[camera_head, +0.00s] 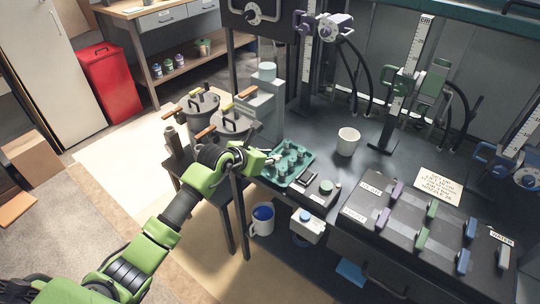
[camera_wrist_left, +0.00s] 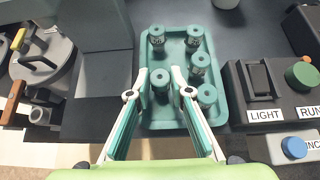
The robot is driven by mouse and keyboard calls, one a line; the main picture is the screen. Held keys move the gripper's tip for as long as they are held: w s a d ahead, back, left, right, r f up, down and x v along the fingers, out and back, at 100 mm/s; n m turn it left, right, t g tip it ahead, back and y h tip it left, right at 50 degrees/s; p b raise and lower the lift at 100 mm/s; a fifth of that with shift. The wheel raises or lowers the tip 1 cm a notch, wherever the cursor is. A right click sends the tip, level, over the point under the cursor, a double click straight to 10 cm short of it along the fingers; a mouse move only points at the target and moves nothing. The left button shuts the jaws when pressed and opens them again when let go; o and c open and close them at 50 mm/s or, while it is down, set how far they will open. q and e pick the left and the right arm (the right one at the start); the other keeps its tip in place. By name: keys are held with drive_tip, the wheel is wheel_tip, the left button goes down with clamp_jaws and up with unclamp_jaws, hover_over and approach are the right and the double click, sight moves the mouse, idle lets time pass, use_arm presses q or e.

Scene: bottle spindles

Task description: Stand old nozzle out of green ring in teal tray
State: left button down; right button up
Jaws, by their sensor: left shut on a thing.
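The teal tray (camera_wrist_left: 215,112) lies on the dark bench; it also shows in the head view (camera_head: 310,154). Several teal nozzles stand upright in it, such as one at the far left (camera_wrist_left: 157,36) and one at the near right (camera_wrist_left: 206,96). My left gripper (camera_wrist_left: 160,78) is over the tray's near left part, shut on a nozzle (camera_wrist_left: 161,84) that looks upright. I cannot tell whether its bottom touches the tray. The green ring's holder (camera_head: 399,82) is on a spindle at the back; whether the ring is empty is unclear. My right gripper is out of view.
A control box with LIGHT and RUN labels (camera_wrist_left: 262,98) stands right of the tray. Lidded pots (camera_wrist_left: 45,62) stand to the left. A white cup (camera_head: 347,141) stands behind the tray. Labelled panels with coloured levers (camera_head: 425,228) fill the bench at right.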

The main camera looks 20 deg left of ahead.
use_arm(q)
drive_tip(key=c, duration=1.8)
unclamp_jaws()
drive_tip(key=b+v, duration=0.1)
drive_tip(key=v, duration=1.1)
